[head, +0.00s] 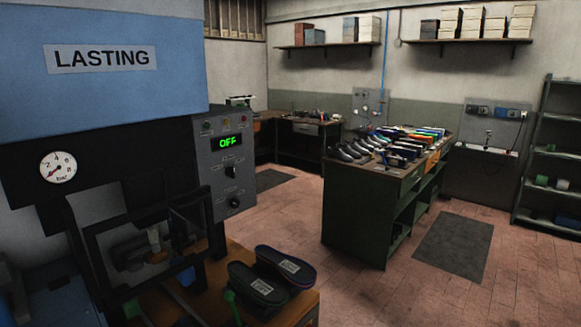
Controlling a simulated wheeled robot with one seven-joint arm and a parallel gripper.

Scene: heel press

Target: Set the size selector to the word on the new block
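The heel press stands at the left, with a blue top marked LASTING and a grey control panel (224,165). The panel's green display (230,141) reads OFF. Below it are a small dark switch (231,172) and a round black knob (235,202); their labels are too small to read, so I cannot tell which is the size selector. Two dark sole-shaped blocks, a nearer one (250,280) and a farther one (272,255), lie side by side on the wooden bench. Each has a white label whose word is unreadable. My gripper is not in view.
A black frame (88,245) surrounds the press opening, below a pressure gauge (58,167). A green-handled tool (231,300) is beside the blocks on the bench (302,304). A green table with shoes (345,215) stands beyond; open tiled floor lies between.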

